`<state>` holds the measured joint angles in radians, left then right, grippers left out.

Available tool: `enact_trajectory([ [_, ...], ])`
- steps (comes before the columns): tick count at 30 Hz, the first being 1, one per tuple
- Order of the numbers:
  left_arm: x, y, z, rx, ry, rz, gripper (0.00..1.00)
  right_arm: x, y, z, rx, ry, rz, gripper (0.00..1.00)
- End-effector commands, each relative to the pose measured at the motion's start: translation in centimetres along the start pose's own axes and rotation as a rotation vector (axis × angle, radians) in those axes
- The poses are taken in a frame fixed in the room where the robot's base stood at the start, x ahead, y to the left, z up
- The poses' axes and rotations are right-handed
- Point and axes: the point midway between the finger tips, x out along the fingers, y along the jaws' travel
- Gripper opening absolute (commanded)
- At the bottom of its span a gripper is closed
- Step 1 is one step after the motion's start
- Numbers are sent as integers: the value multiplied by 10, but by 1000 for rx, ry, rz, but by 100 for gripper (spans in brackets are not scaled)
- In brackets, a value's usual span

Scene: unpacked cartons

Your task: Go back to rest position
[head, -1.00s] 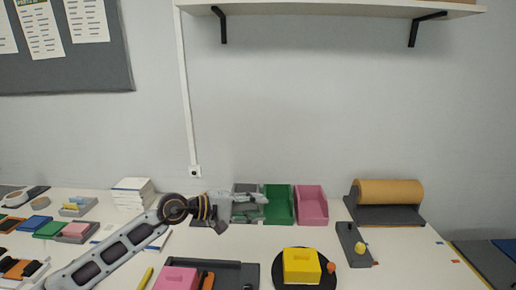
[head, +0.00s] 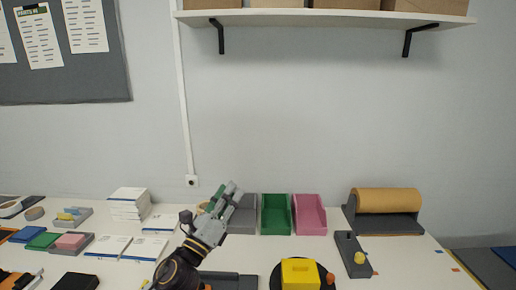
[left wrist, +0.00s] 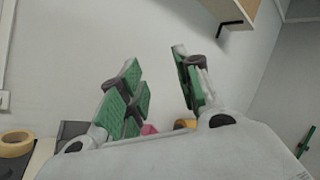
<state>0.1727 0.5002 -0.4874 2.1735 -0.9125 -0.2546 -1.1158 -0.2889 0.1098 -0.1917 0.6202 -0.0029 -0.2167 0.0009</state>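My left gripper (head: 226,195) is above the table in front of the grey bin, pointing up and slightly right in the head view. In the left wrist view its two green-padded fingers (left wrist: 158,78) stand apart with nothing between them. My right gripper is outside the head view. A small green-and-grey part (left wrist: 304,145) at the right edge of the left wrist view looks like one of its fingers; its opening cannot be made out.
Behind the left gripper stand a grey bin (head: 243,220), a green bin (head: 276,215) and a pink bin (head: 309,215). A yellow block (head: 300,274) sits on a black disc at the front. A brown paper roll (head: 388,201) is at right. A shelf (head: 320,19) hangs above.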

Motion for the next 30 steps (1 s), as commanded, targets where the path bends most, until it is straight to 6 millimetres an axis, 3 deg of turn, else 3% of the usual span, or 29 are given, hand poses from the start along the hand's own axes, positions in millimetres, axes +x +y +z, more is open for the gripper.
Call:
enact_trajectory([
  [8, -44, 67, -2, -486, -118, 324, 34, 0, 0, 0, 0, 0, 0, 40],
  [18, -131, 140, -36, -1023, -307, 742, 34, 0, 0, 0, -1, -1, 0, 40],
  [24, -197, 166, -67, -1298, -450, 1001, 34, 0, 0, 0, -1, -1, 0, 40],
  [30, -269, 174, -102, -1531, -619, 1273, 34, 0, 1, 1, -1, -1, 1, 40],
])
